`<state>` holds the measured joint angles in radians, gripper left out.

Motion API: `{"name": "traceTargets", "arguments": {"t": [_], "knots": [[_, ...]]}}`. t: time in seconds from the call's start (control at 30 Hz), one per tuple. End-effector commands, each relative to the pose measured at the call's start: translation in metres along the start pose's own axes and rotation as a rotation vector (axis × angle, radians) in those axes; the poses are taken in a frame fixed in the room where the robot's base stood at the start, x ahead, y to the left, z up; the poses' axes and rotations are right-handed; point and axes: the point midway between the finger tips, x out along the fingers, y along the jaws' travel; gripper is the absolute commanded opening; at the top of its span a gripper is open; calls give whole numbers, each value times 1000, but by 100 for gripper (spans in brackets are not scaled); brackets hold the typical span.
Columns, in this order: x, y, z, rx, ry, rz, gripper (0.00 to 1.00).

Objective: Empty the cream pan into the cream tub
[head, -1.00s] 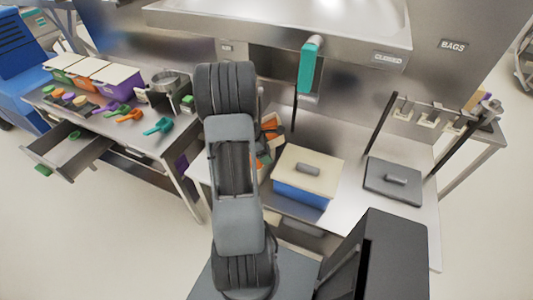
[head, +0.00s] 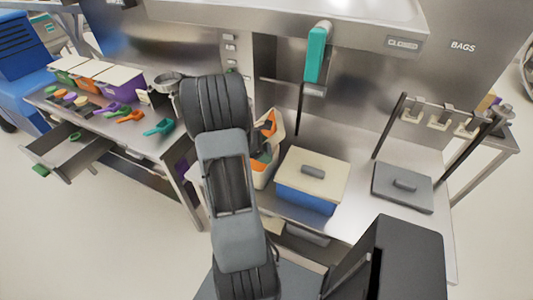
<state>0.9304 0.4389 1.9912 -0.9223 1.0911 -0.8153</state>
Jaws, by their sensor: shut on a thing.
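A cream container (head: 262,181) with orange and green pieces in it stands on the bench just right of my arm. A second cream edge with orange pieces shows above it; I cannot tell whether this is a separate pan or the same container, nor which is the task's pan or tub. My arm hides most of this spot. A dark part at the end of my arm, likely my gripper (head: 258,140), shows beside the cream container. Its fingers and whatever is between them are hidden behind my arm.
A blue bin (head: 304,199) with a cream lid (head: 312,176) stands right of the cream container. A grey lidded box (head: 403,187) is further right. A teal handle (head: 317,52) hangs above. The left bench holds colored scoops (head: 131,116), and an open drawer (head: 62,151) juts out.

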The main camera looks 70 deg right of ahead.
Motion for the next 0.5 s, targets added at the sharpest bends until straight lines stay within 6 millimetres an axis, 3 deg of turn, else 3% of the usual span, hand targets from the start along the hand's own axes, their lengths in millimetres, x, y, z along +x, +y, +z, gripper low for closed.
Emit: {"name": "traceTargets", "arguments": {"t": [0.5], "knots": [[-15, 1, -12, -1, -329, 2, 53]]}}
